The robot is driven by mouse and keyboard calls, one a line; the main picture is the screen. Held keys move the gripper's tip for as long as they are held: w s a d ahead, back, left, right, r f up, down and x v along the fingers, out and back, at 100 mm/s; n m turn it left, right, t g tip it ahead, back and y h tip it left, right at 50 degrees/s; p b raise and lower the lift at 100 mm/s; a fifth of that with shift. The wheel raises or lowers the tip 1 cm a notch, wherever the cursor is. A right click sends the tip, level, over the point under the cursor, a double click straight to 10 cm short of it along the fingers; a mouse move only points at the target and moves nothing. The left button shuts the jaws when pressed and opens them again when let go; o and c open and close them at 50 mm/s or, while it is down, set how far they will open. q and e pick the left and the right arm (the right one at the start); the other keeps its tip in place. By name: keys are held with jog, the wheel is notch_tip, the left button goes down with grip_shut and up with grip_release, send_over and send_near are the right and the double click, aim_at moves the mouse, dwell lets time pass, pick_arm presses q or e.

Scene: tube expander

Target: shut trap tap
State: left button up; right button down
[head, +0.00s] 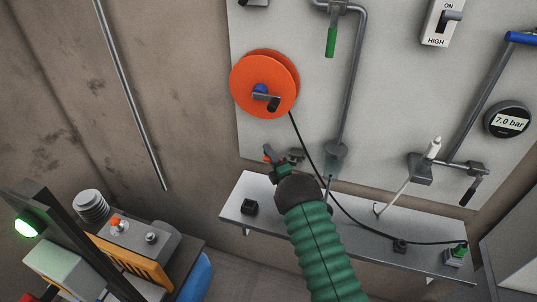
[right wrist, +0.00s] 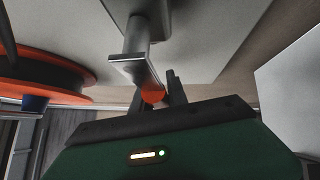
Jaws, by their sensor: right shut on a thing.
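A small tap with a grey body and a flat metal lever with an orange end (right wrist: 153,94) shows in the right wrist view. It is low on the grey panel, and its orange end also shows in the head view (head: 267,159). My right gripper (head: 274,160) is at this tap, its green sleeved arm coming up from below. In the right wrist view its dark fingers (right wrist: 158,95) are shut on the orange end of the lever. The gripper and wrist hide part of the tap in the head view. My left gripper is not in view.
An orange reel (head: 283,70) with a black hose is close above the right gripper. The hose crosses the shelf (head: 234,213). A green-handled tap (head: 331,42), a gauge reading 7.0 bar (head: 508,119) and a switch (head: 442,20) are on the panel. A machine (head: 135,240) stands lower left.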

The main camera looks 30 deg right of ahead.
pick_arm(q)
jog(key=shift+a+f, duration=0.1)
pick_arm(e)
jog(key=shift+a+f, duration=0.2)
jog(key=shift+f, duration=0.1)
jog(key=shift+d+f, duration=0.1)
